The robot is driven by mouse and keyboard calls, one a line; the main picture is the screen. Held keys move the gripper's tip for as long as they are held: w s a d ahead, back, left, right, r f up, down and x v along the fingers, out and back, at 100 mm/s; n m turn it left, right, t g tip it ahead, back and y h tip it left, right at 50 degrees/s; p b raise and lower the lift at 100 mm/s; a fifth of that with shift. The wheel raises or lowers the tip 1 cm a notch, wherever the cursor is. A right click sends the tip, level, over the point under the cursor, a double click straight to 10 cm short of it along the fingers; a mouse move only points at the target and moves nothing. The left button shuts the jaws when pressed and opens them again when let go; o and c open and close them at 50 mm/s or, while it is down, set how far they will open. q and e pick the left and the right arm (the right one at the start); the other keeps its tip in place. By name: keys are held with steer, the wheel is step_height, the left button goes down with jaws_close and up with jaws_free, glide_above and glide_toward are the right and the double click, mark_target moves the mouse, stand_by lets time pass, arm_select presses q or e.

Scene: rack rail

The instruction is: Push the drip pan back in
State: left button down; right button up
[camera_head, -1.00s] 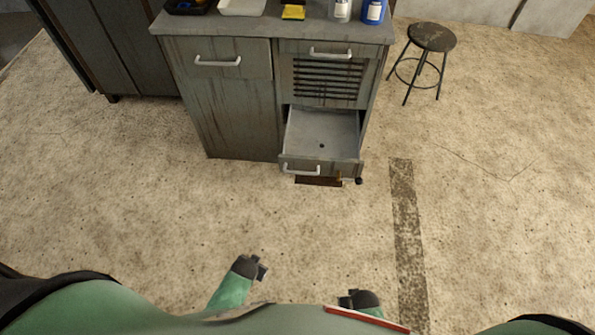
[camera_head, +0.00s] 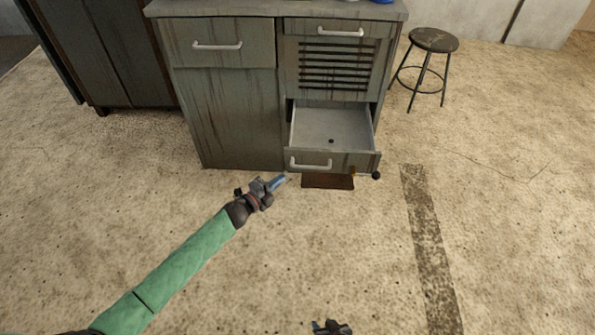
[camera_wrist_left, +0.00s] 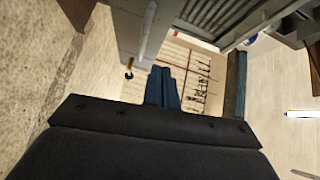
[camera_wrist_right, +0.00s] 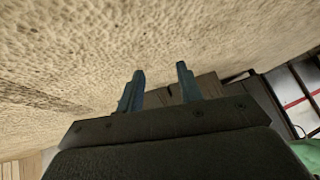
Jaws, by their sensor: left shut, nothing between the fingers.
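The drip pan (camera_head: 330,125) is a grey drawer-like tray, pulled out at the lower right of the grey cabinet (camera_head: 225,110). Its front carries a pale bar handle (camera_head: 311,166), also visible in the left wrist view (camera_wrist_left: 148,32). My left gripper (camera_head: 281,181) is shut and empty, in front of the cabinet near the pan's front left corner. In the left wrist view its fingers (camera_wrist_left: 163,80) are together, close to the pan front; contact cannot be told. My right gripper (camera_head: 332,326) is low at the picture's bottom, its fingers (camera_wrist_right: 160,80) apart and empty.
A small black knob (camera_head: 376,175) sits at the pan's front right corner. A brown patch (camera_head: 328,182) lies on the floor below the pan. A round stool (camera_head: 433,42) stands to the right of the cabinet. The floor in front is clear.

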arm_select(q)
steer(key=m+h, duration=0.1)
steer(key=m, duration=0.1)
steer(key=b, duration=0.1)
glide_toward(310, 151)
steer(key=shift+g, duration=0.4)
steer(key=x, duration=0.5)
steer(key=shift+s+d, duration=0.25)
steer(key=shift+w, duration=0.7)
arm_select(e)
steer(key=shift+s+a+f, duration=0.15)
steer(key=shift+a+f, duration=0.35)
steer(key=shift+a, duration=0.05)
arm_select(q)
steer(key=shift+w, duration=0.1)
arm_select(e)
steer(key=shift+f, duration=0.1)
